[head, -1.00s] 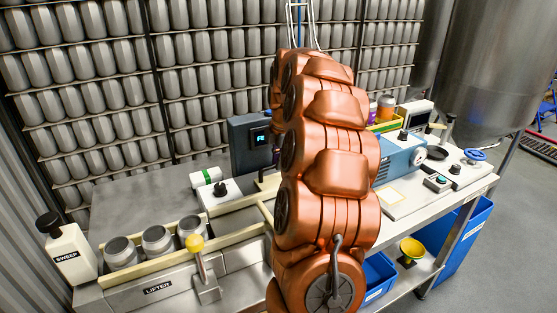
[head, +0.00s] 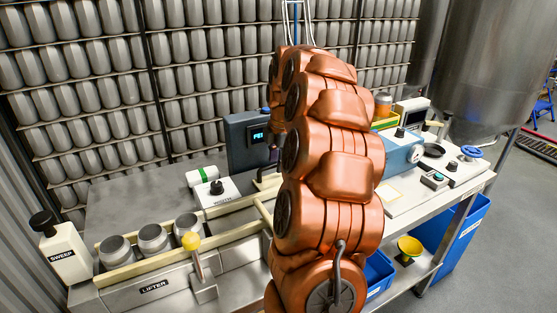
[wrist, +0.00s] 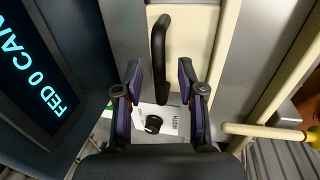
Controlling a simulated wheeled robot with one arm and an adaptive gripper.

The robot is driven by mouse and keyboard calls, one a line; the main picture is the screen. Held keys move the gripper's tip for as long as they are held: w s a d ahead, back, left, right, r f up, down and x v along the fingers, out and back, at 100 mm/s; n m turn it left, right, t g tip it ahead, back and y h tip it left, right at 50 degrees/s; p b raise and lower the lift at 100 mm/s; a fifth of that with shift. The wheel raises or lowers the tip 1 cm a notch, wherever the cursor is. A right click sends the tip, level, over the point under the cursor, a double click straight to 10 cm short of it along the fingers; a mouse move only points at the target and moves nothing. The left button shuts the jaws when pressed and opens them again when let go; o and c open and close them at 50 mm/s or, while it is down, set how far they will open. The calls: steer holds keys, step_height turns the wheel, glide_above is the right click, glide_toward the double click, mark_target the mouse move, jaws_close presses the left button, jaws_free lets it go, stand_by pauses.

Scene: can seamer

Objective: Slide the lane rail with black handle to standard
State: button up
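In the wrist view the black handle (wrist: 159,50) is an upright bar fixed to a cream plate of the lane rail (wrist: 195,48). My gripper (wrist: 160,72) is open, with one finger on each side of the handle's lower end. The handle lies between the fingers, with gaps at both sides; I cannot tell how far below the fingertips it is. In the head view my copper arm hides the handle and most of the gripper. A cream lane rail (head: 236,204) shows left of the arm. No "standard" mark is readable.
A white box with a black knob (wrist: 153,124), marked WIDTH, sits beside the lane. A dark display (wrist: 40,75) stands close on the left. Several cans (head: 153,239) stand in the lane near the yellow-knobbed lifter lever (head: 191,241). A blue machine (head: 403,150) stands right of my arm.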

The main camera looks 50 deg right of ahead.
step_height(320, 180, up, 12)
steer(key=s, duration=0.2)
steer(key=shift+a, duration=0.4)
steer(key=shift+f, duration=0.15)
stand_by(0.4)
steer(key=s+a+f+m+g+y+p, duration=0.1)
steer(key=s+a+f+m, duration=0.15)
steer(key=a, duration=0.95)
steer(key=s+a+f+m+p, duration=0.1)
steer(key=s+a+m, duration=0.2)
steer(key=a, duration=0.9)
steer(key=s+a+f+m+g, duration=0.1)
steer(key=s+a+f+m, duration=0.3)
steer(key=s, duration=0.6)
steer(key=s+a+f+m+g, duration=0.1)
steer(key=s+a+f+m, duration=0.3)
steer(key=s+a+f, duration=0.2)
steer(key=s+a+p, duration=0.1)
steer(key=s+a, duration=0.1)
steer(key=s, duration=0.2)
steer(key=shift+f+m+g, duration=0.3)
steer(key=shift+m+g, duration=0.05)
steer(key=shift+g, duration=0.05)
